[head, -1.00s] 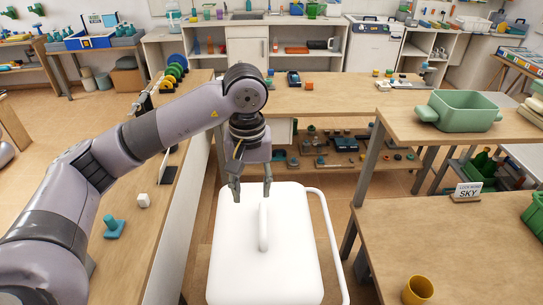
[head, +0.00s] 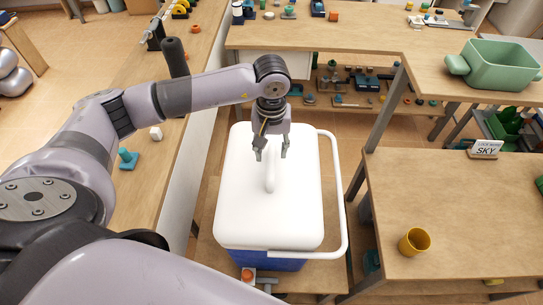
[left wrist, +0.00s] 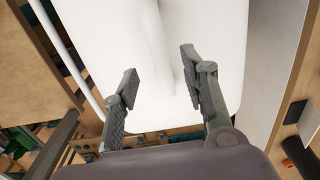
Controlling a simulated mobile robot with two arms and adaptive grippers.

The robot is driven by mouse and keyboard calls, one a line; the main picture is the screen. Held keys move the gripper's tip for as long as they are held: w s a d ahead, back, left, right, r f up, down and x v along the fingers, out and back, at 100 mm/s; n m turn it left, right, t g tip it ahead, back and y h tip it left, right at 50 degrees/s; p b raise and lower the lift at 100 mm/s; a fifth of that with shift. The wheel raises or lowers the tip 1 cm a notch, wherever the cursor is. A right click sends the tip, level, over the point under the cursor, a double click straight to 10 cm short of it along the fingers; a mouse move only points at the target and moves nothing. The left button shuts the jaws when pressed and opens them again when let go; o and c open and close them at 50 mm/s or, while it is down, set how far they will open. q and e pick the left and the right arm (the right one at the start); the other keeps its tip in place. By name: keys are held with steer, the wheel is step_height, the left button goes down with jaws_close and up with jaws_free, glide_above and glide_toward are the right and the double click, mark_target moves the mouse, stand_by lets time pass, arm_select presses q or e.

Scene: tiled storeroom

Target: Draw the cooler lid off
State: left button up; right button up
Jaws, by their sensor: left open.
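The cooler is a box with a blue body (head: 270,264) and a white lid (head: 240,215), which sits closed on top. A raised white handle (head: 270,182) runs along the middle of the lid and also shows in the left wrist view (left wrist: 162,50). My left gripper (head: 271,153) is open and points down over the far end of the handle. In the left wrist view its fingers (left wrist: 158,70) stand apart, one to each side of the handle, and I see no contact. My right gripper is not in view.
A white bail (head: 338,190) loops around the cooler's right and front sides. A long counter (head: 150,190) stands close on the left. A table (head: 450,215) with a yellow cup (head: 414,242) is on the right. A green pot (head: 500,65) stands behind it.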

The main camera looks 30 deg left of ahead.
mark_target(271, 160)
arm_select(q)
steer(key=shift+f+p, duration=0.6)
steer(key=shift+f, duration=2.2)
jaws_close()
steer(key=shift+r, duration=0.1)
